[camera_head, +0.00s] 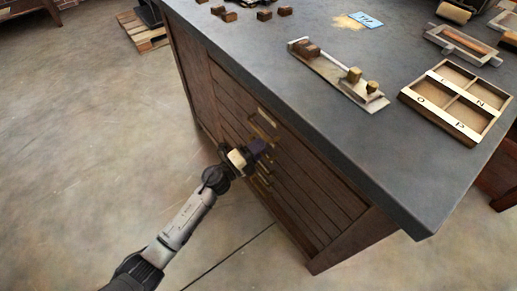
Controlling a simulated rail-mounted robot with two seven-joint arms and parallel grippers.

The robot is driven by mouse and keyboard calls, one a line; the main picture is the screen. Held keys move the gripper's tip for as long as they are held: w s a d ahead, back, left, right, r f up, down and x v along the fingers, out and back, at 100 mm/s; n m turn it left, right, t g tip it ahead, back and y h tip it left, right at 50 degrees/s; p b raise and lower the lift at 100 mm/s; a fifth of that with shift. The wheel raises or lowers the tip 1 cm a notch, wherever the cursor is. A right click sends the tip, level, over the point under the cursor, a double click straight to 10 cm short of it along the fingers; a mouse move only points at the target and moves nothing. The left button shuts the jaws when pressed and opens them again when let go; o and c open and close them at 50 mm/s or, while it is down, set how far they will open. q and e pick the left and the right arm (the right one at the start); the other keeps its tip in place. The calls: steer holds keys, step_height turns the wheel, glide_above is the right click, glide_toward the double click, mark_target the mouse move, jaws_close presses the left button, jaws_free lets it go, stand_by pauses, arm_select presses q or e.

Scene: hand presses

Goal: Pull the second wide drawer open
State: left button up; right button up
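A wooden cabinet with a stack of wide drawers (310,185) stands under a dark worktop. The drawer fronts look flush, with no drawer visibly standing out. Brass-coloured pulls run down the middle of the fronts; the uppermost visible pull (266,117) is clear of my gripper. My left gripper (262,148) is at the front of the drawers, just below that pull, and its dark fingers hide part of the fronts. I cannot tell whether the fingers touch or grip a pull, or which drawer they are at. My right gripper is not in view.
The worktop (330,120) overhangs the drawers. On it lie a metal tray with small blocks (335,75), a divided letter box (457,100), a blue card (366,20) and several wooden blocks. The concrete floor (90,130) in front of the cabinet is clear; a pallet (143,32) lies farther back.

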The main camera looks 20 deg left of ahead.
arm_select(q)
steer(key=shift+c, duration=0.2)
jaws_close()
steer(key=shift+s, duration=0.1)
